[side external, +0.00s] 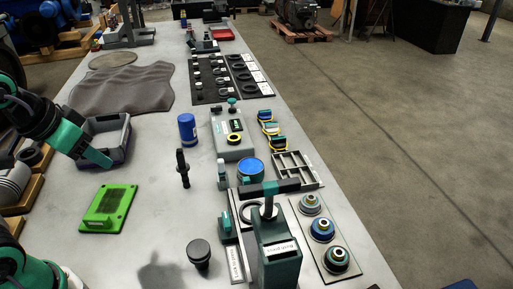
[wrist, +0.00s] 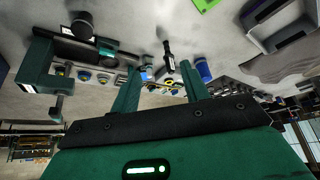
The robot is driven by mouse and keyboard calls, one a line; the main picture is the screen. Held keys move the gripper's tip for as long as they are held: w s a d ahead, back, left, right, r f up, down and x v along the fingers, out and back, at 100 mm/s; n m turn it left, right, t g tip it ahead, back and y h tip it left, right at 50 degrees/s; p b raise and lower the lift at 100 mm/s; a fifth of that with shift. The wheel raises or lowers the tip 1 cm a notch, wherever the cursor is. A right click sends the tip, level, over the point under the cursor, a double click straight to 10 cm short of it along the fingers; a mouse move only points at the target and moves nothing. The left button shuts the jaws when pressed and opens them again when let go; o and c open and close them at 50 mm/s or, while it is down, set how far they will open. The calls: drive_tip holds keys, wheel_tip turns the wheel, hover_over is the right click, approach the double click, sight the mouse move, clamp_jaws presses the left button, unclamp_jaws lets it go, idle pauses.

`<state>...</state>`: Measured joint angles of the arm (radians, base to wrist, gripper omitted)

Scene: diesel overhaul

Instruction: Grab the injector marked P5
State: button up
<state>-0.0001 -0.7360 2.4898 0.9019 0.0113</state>
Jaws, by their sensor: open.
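My gripper (side external: 108,162) is open and empty, above the bench at the left, over the near edge of a grey bin. It is apart from the dark part, to its left. In the wrist view the two green fingers (wrist: 160,76) stand wide apart.
A blue can (side external: 187,129) stands behind the dark part. A green plate (side external: 108,208) lies left of it, and the grey bin (side external: 122,124) is behind that plate. A dark green press (side external: 277,255) and a round black knob (side external: 199,253) stand nearer the front.

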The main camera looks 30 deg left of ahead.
drive_tip(key=w, duration=0.1)
drive_tip(key=m+g, duration=0.5)
drive_tip(key=m, duration=0.4)
hover_over(179, 150)
drive_tip(key=f, duration=0.8)
drive_tip(key=shift+s+d+f, duration=0.1)
drive_tip(key=shift+s+f, duration=0.1)
drive_tip(key=shift+s, duration=0.2)
drive_tip(key=shift+w+f+g, duration=0.3)
drive_tip(key=shift+w+f, duration=0.05)
drive_tip(key=shift+f, duration=4)
drive_tip(key=shift+w, duration=0.1)
clamp_jaws()
